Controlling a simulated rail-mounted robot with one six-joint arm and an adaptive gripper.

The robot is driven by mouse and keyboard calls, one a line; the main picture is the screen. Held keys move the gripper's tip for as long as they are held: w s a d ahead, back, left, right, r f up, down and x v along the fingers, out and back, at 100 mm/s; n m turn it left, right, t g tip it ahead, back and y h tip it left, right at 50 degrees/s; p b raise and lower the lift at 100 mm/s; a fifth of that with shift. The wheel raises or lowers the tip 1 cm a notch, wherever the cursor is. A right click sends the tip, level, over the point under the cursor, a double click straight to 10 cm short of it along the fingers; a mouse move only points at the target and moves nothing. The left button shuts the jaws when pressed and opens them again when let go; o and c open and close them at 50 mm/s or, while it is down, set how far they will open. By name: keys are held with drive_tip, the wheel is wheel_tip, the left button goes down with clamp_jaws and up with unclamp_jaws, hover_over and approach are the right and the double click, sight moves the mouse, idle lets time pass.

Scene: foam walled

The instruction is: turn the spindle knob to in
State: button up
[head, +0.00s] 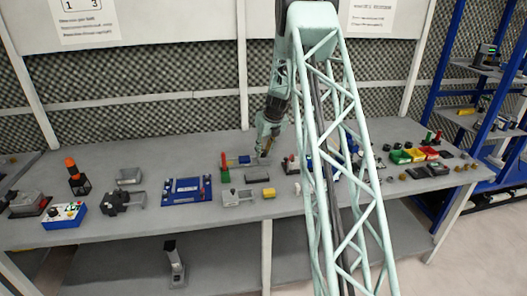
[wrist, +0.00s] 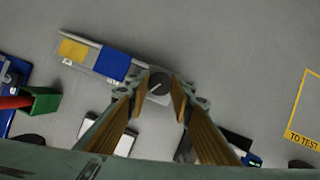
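A round dark grey knob (wrist: 159,83), which I take for the spindle knob, sits at the right end of a grey fixture (wrist: 113,82) in the wrist view. A pale pointer line crosses the knob's top, slanting up to the right. The fixture carries a yellow block (wrist: 73,50) and a blue block (wrist: 114,65); its small labels are unreadable. My gripper (wrist: 160,88) is open, its two tan-padded fingers on either side of the knob with small gaps. In the head view my gripper (head: 264,153) is low over the bench beside the blue block (head: 244,159); the knob is not clear there.
A green block (wrist: 40,102) with a red part stands left of the fixture. Several devices line the bench (head: 140,222), including a blue panel (head: 187,190). The foam wall (head: 150,120) rises behind.

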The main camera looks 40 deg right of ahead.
drive_tip(key=shift+c, duration=1.3)
